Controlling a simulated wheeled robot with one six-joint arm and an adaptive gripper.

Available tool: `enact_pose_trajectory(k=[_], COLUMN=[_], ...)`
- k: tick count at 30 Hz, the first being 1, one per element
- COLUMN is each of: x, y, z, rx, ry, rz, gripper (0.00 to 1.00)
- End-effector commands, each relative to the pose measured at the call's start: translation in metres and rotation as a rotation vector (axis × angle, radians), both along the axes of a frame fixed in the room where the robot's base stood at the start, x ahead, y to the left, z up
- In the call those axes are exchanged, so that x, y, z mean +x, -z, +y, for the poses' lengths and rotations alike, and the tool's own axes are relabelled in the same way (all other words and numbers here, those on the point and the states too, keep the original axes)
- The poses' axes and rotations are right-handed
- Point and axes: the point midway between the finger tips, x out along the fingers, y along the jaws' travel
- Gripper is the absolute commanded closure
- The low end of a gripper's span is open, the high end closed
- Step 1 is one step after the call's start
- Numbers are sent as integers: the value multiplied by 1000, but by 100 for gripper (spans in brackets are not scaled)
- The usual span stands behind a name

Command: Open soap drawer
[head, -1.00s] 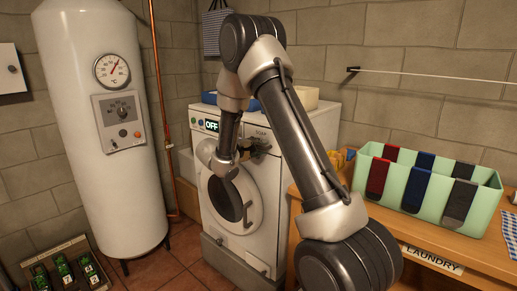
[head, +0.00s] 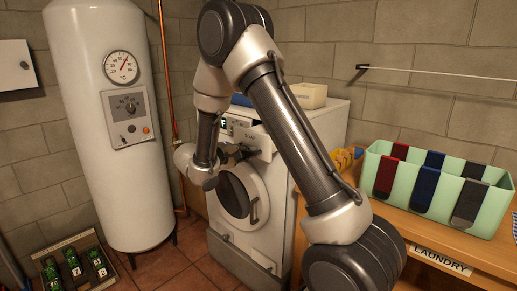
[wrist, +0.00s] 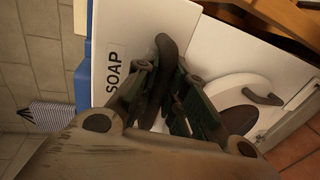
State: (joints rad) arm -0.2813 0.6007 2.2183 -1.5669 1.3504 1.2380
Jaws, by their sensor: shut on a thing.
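The white washing machine (head: 300,165) stands against the wall in the head view. Its soap drawer (head: 262,138), labelled SOAP, is at the upper front and stands out from the machine's face, partly open. In the wrist view the white drawer front (wrist: 140,25) fills the upper middle, with a dark bar handle (wrist: 172,48). My gripper (head: 233,152) is in front of the drawer. In the wrist view its dark fingers (wrist: 165,95) are on either side of the handle, shut on it. The inside of the drawer is hidden.
The round door (head: 240,195) with its dark handle is below the drawer, shut. A white boiler (head: 105,130) stands to the left. At right, a wooden table (head: 400,222) bears a green sock bin (head: 480,215). A cream box (head: 308,95) sits on the machine.

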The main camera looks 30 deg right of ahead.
Motion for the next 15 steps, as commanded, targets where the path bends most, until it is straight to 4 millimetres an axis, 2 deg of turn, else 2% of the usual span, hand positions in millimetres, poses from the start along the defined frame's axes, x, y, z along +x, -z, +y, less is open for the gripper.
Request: enact_pose_trajectory(k=[1, 6, 15], x=[-3, -12, -17], y=[1, 1, 1], z=[11, 35, 45], rx=[1, 0, 0], ry=[-4, -2, 2], rz=[1, 2, 2], gripper=[100, 100, 100])
